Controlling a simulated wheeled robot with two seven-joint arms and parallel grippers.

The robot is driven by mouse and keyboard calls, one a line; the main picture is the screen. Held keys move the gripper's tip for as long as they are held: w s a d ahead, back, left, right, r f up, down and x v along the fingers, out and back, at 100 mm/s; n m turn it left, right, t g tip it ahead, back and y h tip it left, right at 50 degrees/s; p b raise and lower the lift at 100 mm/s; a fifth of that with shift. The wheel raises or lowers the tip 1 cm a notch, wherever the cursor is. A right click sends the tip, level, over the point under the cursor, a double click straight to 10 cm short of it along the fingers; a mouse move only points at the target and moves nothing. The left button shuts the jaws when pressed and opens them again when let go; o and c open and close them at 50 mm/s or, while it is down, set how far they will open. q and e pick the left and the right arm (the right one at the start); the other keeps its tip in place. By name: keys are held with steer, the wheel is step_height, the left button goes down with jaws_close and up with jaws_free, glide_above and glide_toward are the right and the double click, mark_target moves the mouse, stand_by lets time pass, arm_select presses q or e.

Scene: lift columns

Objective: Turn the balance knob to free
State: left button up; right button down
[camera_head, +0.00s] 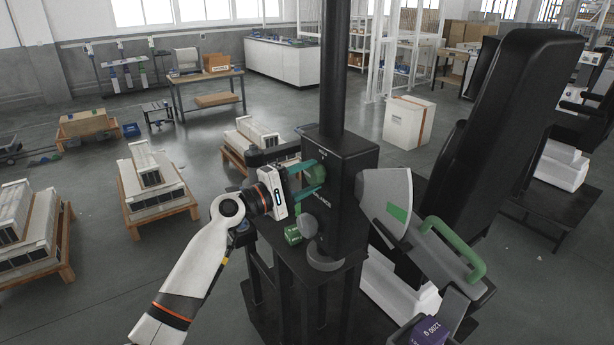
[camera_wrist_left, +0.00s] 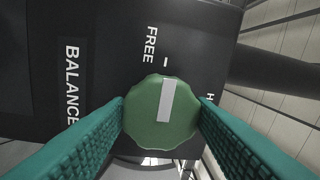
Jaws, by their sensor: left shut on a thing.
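The green round balance knob (camera_wrist_left: 150,115) sits on the black box (camera_head: 345,205), beside the word BALANCE. It carries a white pointer bar. In the left wrist view the bar points up toward a short white tick next to the word FREE, roughly in line with it. A second label, starting with H, is mostly hidden behind the finger at right. My left gripper (camera_head: 308,182) is shut on the knob, one teal finger on each side; it also shows in the left wrist view (camera_wrist_left: 162,108). My right gripper is not in view.
A black post rises from the box. Below the knob are another green part (camera_head: 293,235) and a grey round part (camera_head: 323,255). A grey plate with a green handle (camera_head: 468,255) stands right. Pallets with pale blocks (camera_head: 155,190) stand on the floor at left.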

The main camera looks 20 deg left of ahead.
arm_select(q)
steer(key=o, duration=1)
steer(key=shift+c, duration=0.2)
steer(key=shift+s+a+f, duration=0.1)
steer(key=shift+s+a+f, duration=0.1)
steer(key=shift+s+a, duration=0.1)
steer(key=shift+s, duration=0.05)
steer(key=r+b+v, duration=0.1)
steer(key=b+v, duration=0.4)
steer(key=v, duration=0.6)
steer(key=shift+f, duration=0.4)
